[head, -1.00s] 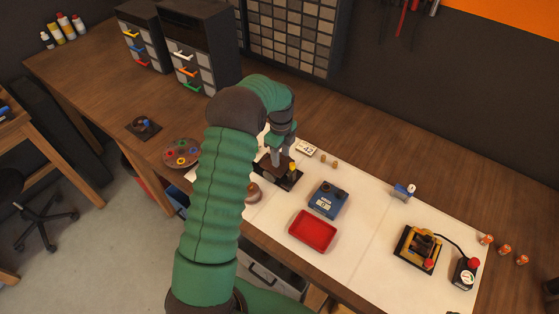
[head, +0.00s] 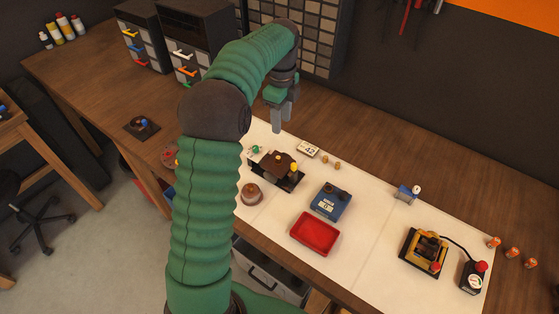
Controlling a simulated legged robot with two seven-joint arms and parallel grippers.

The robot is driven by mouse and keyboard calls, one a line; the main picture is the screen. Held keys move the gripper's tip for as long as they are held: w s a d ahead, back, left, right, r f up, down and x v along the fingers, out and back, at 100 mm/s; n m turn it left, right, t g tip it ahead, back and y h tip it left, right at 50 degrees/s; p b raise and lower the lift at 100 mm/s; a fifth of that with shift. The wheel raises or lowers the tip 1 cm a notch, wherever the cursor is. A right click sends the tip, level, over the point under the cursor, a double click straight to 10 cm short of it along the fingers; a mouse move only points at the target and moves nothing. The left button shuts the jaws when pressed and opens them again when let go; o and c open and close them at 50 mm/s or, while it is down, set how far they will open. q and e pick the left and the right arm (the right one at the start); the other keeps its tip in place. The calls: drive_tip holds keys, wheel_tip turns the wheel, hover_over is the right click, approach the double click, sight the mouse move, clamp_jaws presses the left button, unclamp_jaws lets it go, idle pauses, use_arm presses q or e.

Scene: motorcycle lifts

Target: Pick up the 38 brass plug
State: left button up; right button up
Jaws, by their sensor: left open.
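Two small brass-coloured pieces, a left one (head: 324,159) and a right one (head: 337,166), stand on the white mat beside a card marked 42 (head: 307,149). They may be brass plugs, but no 38 is readable on either. My left gripper (head: 278,127) is raised above the back edge of the mat, left of and behind the card. It is apart from everything, with empty jaws; the gap between its fingers is hard to see from this angle. My right gripper is out of view.
Drawer cabinets (head: 190,45) stand at the back left.

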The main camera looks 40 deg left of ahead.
use_arm(q)
drive_tip(key=a+n+p, duration=0.1)
drive_tip(key=n, duration=0.6)
drive_tip(key=n+p, duration=0.6)
drive_tip(key=n, duration=2.2)
hover_over(278, 157)
wheel_tip(278, 157, down, 11)
wheel_tip(278, 157, down, 6)
drive_tip(key=p, duration=0.3)
drive_tip(key=shift+d+r, duration=0.1)
clamp_jaws()
